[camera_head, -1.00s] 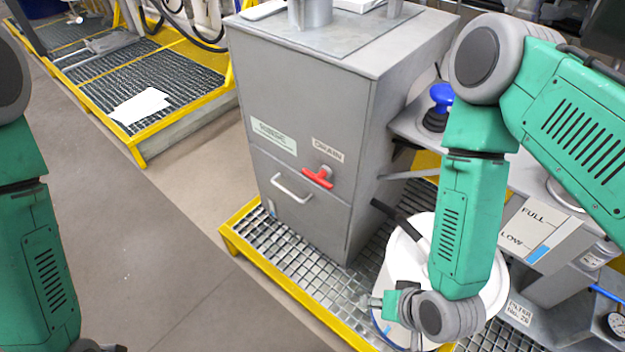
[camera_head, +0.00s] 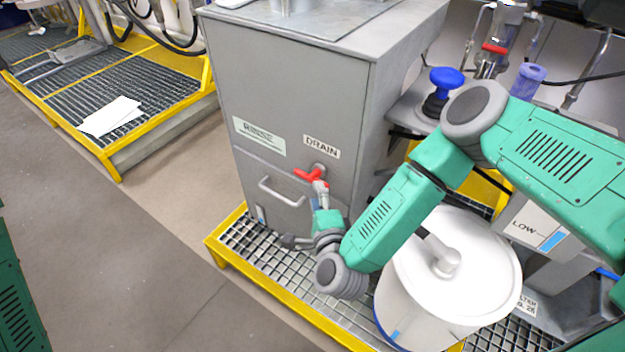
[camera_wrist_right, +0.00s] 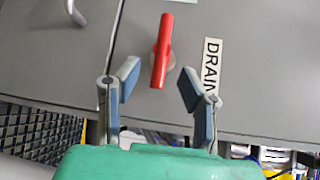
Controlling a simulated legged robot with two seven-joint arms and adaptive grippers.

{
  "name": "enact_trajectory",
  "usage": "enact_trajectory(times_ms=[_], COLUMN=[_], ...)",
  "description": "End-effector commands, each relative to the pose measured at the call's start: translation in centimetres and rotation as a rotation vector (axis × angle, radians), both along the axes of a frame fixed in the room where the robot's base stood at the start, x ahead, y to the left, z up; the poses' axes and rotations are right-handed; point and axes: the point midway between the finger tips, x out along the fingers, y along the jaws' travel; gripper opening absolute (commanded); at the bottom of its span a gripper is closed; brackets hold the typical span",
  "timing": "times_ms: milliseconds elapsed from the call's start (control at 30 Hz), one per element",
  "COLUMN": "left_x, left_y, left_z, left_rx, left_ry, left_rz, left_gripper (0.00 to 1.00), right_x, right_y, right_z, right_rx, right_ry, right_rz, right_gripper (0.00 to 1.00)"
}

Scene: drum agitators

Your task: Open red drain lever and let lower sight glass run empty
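The red drain lever (camera_head: 308,174) is on the front of the grey cabinet, just below the DRAIN label (camera_head: 322,147). In the right wrist view the lever (camera_wrist_right: 162,50) stands lengthwise between the two finger lines, just beyond the fingertips. My right gripper (camera_wrist_right: 158,82) is open and empty, with a finger to each side of the lever's near end and gaps on both sides. In the head view my right gripper (camera_head: 319,186) is just below the lever. My left gripper is not in view; only part of the left arm shows. I cannot make out the lower sight glass.
A metal handle (camera_head: 282,192) is left of the lever on the grey cabinet (camera_head: 300,95). A white lidded drum (camera_head: 455,270) stands beneath my right arm. A blue knob (camera_head: 446,78) is to the right. Yellow-edged grating (camera_head: 290,262) lies below; the floor at left is open.

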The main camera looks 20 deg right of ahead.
Motion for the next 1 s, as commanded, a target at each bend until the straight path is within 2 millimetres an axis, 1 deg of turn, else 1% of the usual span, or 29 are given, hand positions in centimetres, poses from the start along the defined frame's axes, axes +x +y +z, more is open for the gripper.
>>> enact_trajectory(times_ms=[33, 100, 200, 300, 467, 733, 767, 800, 833, 867, 1000], left_x=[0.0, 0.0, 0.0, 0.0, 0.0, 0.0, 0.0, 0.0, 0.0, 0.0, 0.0], left_y=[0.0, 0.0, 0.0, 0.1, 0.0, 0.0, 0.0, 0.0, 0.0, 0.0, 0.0], left_z=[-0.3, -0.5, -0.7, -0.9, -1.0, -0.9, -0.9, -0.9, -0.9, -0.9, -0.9], left_rx=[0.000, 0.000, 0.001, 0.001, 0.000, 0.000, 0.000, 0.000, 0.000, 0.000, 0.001], left_ry=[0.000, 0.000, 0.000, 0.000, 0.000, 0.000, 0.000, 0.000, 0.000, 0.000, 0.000], left_rz=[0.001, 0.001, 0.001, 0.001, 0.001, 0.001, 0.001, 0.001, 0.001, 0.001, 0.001], left_gripper=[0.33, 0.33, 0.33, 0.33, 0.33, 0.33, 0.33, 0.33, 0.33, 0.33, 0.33], right_x=[1.2, 2.5, 4.1, 5.3, 6.3, 6.4, 6.4, 6.4, 6.4, 6.4, 6.3], right_y=[-0.2, -0.3, -0.7, -0.8, -1.0, -0.8, -0.8, -0.8, -0.8, -0.8, -0.8], right_z=[-0.1, -0.4, -0.6, -0.8, -0.9, -0.9, -0.9, -0.9, -0.9, -0.9, -0.9], right_rx=[-0.001, -0.001, 0.002, 0.002, 0.004, 0.001, 0.001, 0.000, 0.000, 0.000, 0.002], right_ry=[-0.005, -0.004, -0.002, -0.001, -0.001, 0.001, 0.001, 0.001, 0.001, 0.001, 0.001], right_rz=[-0.003, -0.003, -0.002, 0.000, 0.000, 0.002, 0.002, 0.002, 0.002, 0.002, 0.003], right_gripper=[0.35, 0.35, 0.35, 0.35, 0.35, 0.35, 0.32, 0.17, 0.07, 0.00, 0.00])
